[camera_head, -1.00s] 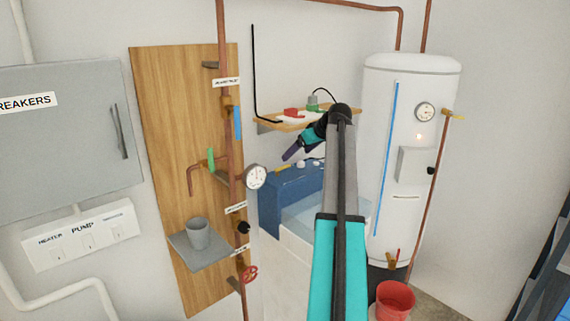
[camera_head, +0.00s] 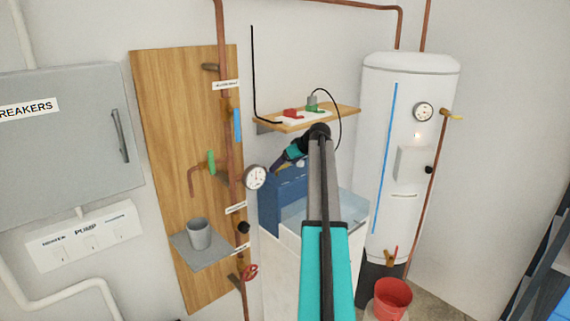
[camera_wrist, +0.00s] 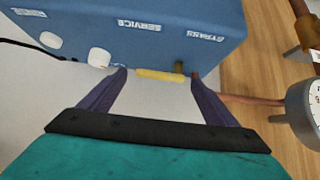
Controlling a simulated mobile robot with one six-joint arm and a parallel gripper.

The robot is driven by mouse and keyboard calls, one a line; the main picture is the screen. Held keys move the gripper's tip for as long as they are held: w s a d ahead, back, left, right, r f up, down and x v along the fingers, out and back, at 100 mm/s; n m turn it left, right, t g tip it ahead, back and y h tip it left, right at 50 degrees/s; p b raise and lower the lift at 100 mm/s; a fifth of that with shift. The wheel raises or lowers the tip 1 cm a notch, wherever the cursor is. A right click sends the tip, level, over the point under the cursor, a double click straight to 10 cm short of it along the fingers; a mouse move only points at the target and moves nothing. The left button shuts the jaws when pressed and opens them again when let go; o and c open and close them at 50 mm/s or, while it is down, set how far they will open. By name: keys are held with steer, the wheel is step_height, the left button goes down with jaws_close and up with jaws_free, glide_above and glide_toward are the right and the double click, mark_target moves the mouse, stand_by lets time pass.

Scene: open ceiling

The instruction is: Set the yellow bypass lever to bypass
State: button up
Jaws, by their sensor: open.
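The yellow lever (camera_wrist: 160,75) lies as a short bar across the picture on the front of the blue unit (camera_wrist: 175,15) in the wrist view. A brown stub shows at its right end. A SERVICE label (camera_wrist: 138,25) and a second label, partly legible and seemingly BYPASS (camera_wrist: 205,35), are on the blue face. My gripper (camera_wrist: 158,80) is open, with one dark finger on each side of the lever; I cannot tell whether they touch it. In the head view my gripper (camera_head: 279,162) is over the blue unit (camera_head: 285,204), and the lever cannot be made out.
Two white knobs (camera_wrist: 98,57) sit left of the lever. A pressure gauge (camera_wrist: 303,108) and copper pipe are close on the right. A shelf (camera_head: 335,114) with red and green items is above the unit. A white tank (camera_head: 410,150) and red bucket (camera_head: 393,298) stand right.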

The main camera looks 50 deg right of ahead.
steer(key=c, duration=1.5)
steer(key=shift+s, duration=0.1)
steer(key=shift+d, duration=0.15)
